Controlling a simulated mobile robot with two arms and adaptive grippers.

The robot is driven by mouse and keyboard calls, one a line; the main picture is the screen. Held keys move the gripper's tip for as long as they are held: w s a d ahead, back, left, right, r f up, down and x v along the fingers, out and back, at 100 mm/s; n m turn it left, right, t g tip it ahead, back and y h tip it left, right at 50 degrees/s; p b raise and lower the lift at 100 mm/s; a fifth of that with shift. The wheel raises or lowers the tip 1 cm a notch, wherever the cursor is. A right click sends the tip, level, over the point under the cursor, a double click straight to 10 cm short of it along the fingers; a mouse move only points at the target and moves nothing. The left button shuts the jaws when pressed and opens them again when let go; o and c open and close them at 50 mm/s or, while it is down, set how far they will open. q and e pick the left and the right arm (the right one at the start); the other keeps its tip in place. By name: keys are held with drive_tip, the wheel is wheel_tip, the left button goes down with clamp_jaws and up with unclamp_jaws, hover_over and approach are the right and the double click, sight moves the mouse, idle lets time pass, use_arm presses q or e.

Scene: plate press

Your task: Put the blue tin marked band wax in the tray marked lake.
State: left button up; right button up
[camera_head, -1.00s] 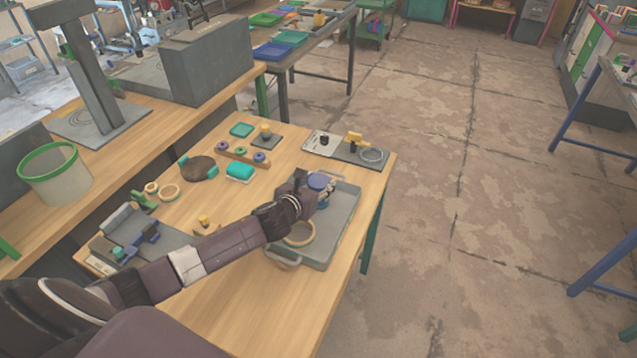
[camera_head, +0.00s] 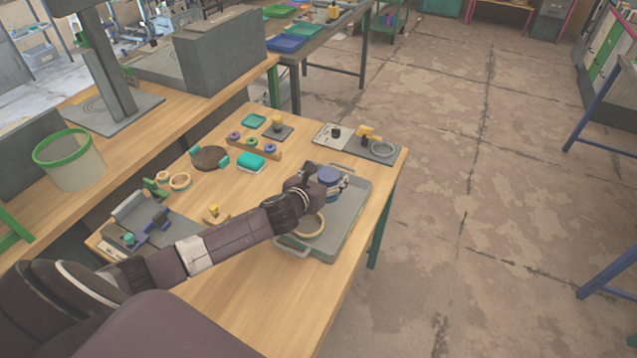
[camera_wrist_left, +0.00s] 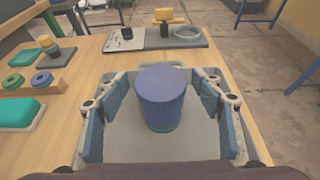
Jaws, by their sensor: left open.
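The blue tin (camera_head: 329,176) stands upright in the grey tray (camera_head: 352,215) on the wooden table. It also shows in the left wrist view (camera_wrist_left: 160,98), between my open fingers with a gap on both sides. No marking on the tin or the tray can be read. My left gripper (camera_head: 334,185) is open around the tin, over the tray. A tan ring (camera_head: 310,226) lies in the near part of the same tray. My right gripper is not in view.
Behind the tray is a dark plate (camera_head: 383,149) with a grey ring and a yellow piece. A teal block (camera_head: 250,161), a brown disc (camera_head: 209,157) and a peg rack stand to the left. The table's front part is bare. Blue and green trays (camera_head: 286,43) lie on a far table.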

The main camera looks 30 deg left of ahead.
use_arm(q)
drive_tip(key=v, duration=1.1)
drive_tip(key=shift+b, duration=0.35)
